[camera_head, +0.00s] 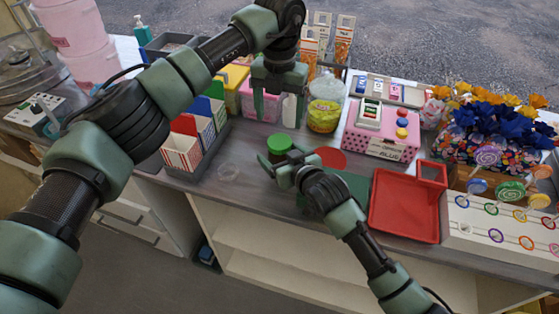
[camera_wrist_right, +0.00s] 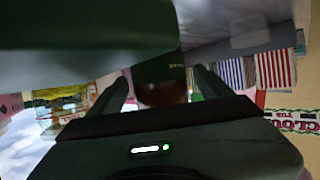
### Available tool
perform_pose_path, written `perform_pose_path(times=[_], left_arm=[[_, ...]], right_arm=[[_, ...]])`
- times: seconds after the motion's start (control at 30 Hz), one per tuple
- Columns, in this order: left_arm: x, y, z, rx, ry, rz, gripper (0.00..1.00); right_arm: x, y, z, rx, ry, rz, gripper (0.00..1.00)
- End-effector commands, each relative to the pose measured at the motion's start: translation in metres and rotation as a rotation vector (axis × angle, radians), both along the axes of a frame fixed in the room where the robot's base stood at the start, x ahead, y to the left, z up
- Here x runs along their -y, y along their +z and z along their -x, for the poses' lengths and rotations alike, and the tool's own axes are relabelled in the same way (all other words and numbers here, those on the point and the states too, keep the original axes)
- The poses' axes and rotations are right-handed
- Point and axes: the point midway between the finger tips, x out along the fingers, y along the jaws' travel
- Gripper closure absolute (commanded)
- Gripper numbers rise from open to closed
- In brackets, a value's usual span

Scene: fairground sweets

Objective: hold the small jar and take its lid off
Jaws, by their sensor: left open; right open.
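The small jar with a green lid (camera_head: 279,143) stands on the grey counter, left of a red disc. My left gripper (camera_head: 278,112) is open and empty, pointing down above and slightly behind the lid, apart from it. My right gripper (camera_head: 283,163) is open, low at the front of the jar, and hides most of its body. In the right wrist view a dark brownish jar body (camera_wrist_right: 160,92) shows between the two spread fingers (camera_wrist_right: 160,85). I cannot tell whether they touch it.
A red tray (camera_head: 404,213) lies to the right. A pink box (camera_head: 382,135) and a yellow-filled jar (camera_head: 325,103) stand behind. A grey holder with striped cartons (camera_head: 181,152) is at left.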

Motion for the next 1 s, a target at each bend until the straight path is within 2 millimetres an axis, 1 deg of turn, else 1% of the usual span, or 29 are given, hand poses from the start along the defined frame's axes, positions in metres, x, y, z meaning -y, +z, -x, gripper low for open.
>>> perform_pose_path(times=[0.3,0.37,0.4,0.47,0.5,0.6,0.73,0.83,0.93,1.0], left_arm=[[0.0002,0.0001,0.0001,0.000,0.000,0.000,0.25],[0.0001,0.0001,0.0000,0.000,0.000,0.000,0.25],[0.0001,0.0001,0.0000,0.000,0.000,0.000,0.25],[0.0002,0.0001,0.0001,0.000,0.000,0.000,0.25],[0.0002,0.0001,0.0001,0.000,0.000,0.000,0.25],[0.0001,0.0001,0.0000,0.000,0.000,0.000,0.25],[0.0001,0.0001,0.0000,0.000,-0.004,0.000,0.25],[0.0001,0.0002,0.0000,0.000,-0.048,0.000,0.25],[0.0001,0.0003,0.0000,0.000,-0.168,0.000,0.25],[0.0001,0.0003,0.0000,0.000,-0.299,-0.001,0.25]], right_arm=[[-0.0013,-0.0014,-0.0023,-0.001,0.000,0.000,0.20],[-0.0012,-0.0015,-0.0022,-0.001,0.000,0.000,0.37],[-0.0013,-0.0014,-0.0022,-0.001,0.000,0.000,0.48],[-0.0011,-0.0015,-0.0022,-0.001,0.000,0.000,0.65],[-0.0011,-0.0015,-0.0022,-0.001,0.000,0.000,0.76],[-0.0011,-0.0015,-0.0021,-0.001,0.000,0.000,1.00],[-0.0010,-0.0015,-0.0022,-0.001,0.000,0.000,1.00],[-0.0010,-0.0016,-0.0021,-0.001,0.000,0.000,1.00],[-0.0010,-0.0016,-0.0021,-0.001,0.000,0.000,1.00],[-0.0010,-0.0016,-0.0021,-0.001,0.000,0.000,1.00]])
